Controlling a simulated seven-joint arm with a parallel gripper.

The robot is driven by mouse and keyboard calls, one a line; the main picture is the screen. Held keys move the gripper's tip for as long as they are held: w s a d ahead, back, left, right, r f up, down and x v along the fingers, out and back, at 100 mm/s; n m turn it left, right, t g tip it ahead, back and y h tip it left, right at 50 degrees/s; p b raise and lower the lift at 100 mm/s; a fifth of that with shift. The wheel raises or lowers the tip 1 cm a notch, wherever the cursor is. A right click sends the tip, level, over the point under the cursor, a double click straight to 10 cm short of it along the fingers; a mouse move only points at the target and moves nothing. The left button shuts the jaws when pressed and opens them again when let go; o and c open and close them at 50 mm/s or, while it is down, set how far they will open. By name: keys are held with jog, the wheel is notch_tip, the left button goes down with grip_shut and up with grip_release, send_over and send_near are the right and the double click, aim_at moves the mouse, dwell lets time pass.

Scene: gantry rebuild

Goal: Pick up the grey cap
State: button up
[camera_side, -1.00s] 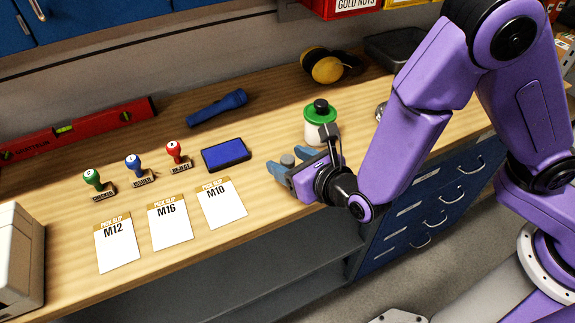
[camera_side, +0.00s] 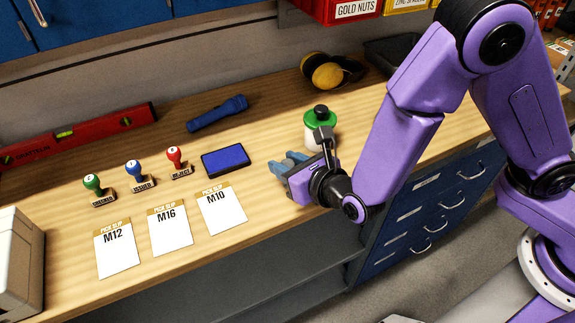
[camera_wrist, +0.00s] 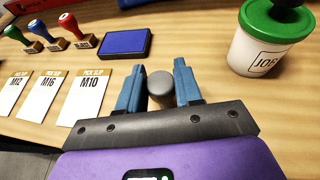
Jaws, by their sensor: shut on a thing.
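The grey cap (camera_wrist: 160,88) is a small round-topped grey piece between the two blue fingers in the wrist view. My gripper (camera_wrist: 160,85) is shut on it, with one finger on each side. In the side view my gripper (camera_side: 288,165) is low over the front part of the wooden bench, and its fingers largely hide the cap. I cannot tell whether the cap still touches the bench.
A white tub with a green lid (camera_side: 319,122) stands just behind my gripper. A blue ink pad (camera_side: 226,160), several stamps and pick slips (camera_side: 221,208) lie to the left. A blue torch (camera_side: 217,113) and yellow ear defenders (camera_side: 328,74) are farther back.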

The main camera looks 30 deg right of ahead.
jog(key=shift+r, duration=0.65)
jog(key=s+d+r, duration=0.8)
jog(key=s+r, duration=0.2)
jog(key=r, duration=0.1)
jog(key=shift+s+d+r, duration=0.25)
jog(key=shift+s+d, duration=0.1)
jog(key=shift+s, duration=0.05)
